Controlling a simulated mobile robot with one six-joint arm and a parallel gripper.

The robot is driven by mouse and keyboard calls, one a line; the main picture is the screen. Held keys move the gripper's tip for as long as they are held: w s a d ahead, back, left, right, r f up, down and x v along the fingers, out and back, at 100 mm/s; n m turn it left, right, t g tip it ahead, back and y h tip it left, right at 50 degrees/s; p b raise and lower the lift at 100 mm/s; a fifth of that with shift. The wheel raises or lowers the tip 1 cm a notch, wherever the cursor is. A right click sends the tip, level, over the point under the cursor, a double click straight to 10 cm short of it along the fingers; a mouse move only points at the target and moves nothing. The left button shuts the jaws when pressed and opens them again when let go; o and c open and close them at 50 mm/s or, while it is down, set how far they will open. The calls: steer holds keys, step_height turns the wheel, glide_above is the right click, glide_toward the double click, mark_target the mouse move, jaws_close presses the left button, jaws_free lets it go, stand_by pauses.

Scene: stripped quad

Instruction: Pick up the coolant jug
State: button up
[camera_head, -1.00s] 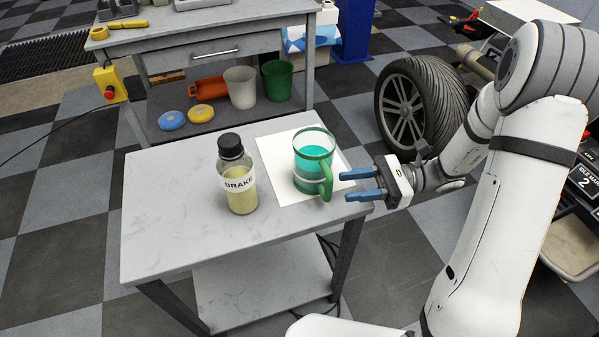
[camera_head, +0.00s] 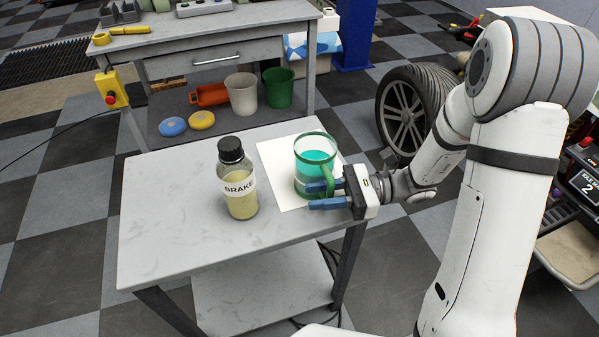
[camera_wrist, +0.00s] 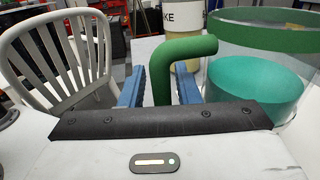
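The coolant jug (camera_head: 314,156) is a clear jug with green rim, green handle and teal liquid. It stands upright on a white sheet (camera_head: 272,160) on the grey cart. My gripper (camera_head: 316,196) is at the jug's right front side, its blue fingers apart. In the wrist view the jug's green handle (camera_wrist: 177,70) lies between the two blue fingers, with a gap beside it. The jug's body (camera_wrist: 255,85) is to the right of the fingers there. The lower part of the handle is partly hidden by a finger in the head view.
A brake fluid bottle (camera_head: 238,180) with a black cap stands on the cart (camera_head: 165,215) left of the jug. A workbench (camera_head: 190,38) stands behind, with cups and discs on its lower shelf. A tyre (camera_head: 405,110) is behind my arm. The cart's left side is clear.

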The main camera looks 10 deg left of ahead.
jaws_close()
steer(key=shift+r, duration=0.15)
stand_by(0.4)
